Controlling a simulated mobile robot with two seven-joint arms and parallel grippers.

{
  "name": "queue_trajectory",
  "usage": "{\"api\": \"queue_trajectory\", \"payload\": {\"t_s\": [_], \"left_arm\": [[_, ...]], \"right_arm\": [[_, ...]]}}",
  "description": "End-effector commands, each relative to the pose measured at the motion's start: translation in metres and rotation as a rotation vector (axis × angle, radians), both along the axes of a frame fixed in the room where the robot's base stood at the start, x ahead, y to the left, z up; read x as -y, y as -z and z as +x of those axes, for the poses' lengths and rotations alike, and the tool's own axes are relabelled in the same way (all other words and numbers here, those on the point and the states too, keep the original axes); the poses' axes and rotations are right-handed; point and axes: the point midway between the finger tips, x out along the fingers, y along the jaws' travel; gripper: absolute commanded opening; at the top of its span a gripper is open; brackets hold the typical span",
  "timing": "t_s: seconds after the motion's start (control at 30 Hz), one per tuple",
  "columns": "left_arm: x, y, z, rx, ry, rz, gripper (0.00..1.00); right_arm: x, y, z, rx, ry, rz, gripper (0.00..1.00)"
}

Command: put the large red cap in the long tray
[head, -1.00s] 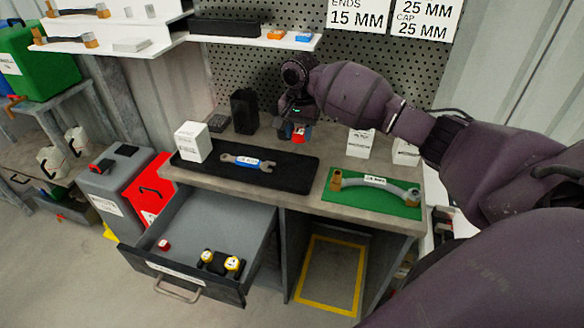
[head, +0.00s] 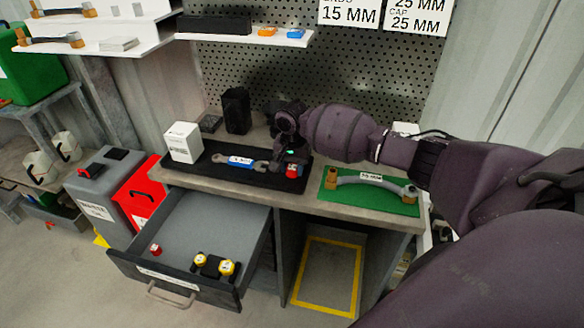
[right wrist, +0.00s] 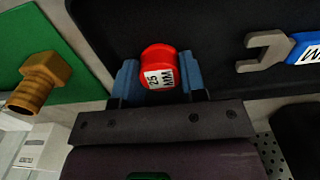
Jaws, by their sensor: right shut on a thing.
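The large red cap (head: 292,172) has a white "25 MM" label, clear in the right wrist view (right wrist: 158,66). My right gripper (head: 291,163) is shut on the cap, with its blue fingers on either side of it in the right wrist view (right wrist: 158,80). The cap is over the right end of the long black tray (head: 262,179). I cannot tell whether it touches the tray floor. A wrench with a blue label (head: 240,162) lies in the tray, to the left of the cap. My left gripper is not in view.
A green mat (head: 372,198) with a hose and brass fittings lies right of the tray. A white box (head: 183,143) stands at the tray's left end. The open drawer (head: 205,225) below holds a small red cap (head: 156,249) and yellow-topped parts.

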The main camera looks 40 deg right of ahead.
Motion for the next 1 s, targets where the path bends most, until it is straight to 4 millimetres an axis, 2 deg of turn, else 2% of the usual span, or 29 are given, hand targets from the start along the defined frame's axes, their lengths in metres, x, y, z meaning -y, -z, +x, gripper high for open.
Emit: {"api": "queue_trajectory", "payload": {"t_s": [0.37, 0.4, 0.53, 0.87, 1.0], "left_arm": [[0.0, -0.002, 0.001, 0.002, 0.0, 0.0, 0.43], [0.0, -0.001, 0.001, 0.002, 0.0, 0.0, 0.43], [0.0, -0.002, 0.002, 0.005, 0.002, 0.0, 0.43], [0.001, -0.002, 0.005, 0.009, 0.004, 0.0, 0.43], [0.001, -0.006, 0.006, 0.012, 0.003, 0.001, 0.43]], "right_arm": [[0.0, 0.002, 0.0, 0.001, 0.0, 0.0, 0.17], [0.0, 0.002, 0.0, 0.001, 0.0, 0.0, 0.43], [0.0, 0.002, 0.0, 0.001, -0.001, 0.0, 0.63], [0.0, 0.0, 0.001, 0.002, -0.001, -0.001, 0.64], [0.0, -0.014, 0.001, 0.005, -0.001, 0.0, 0.64]]}}
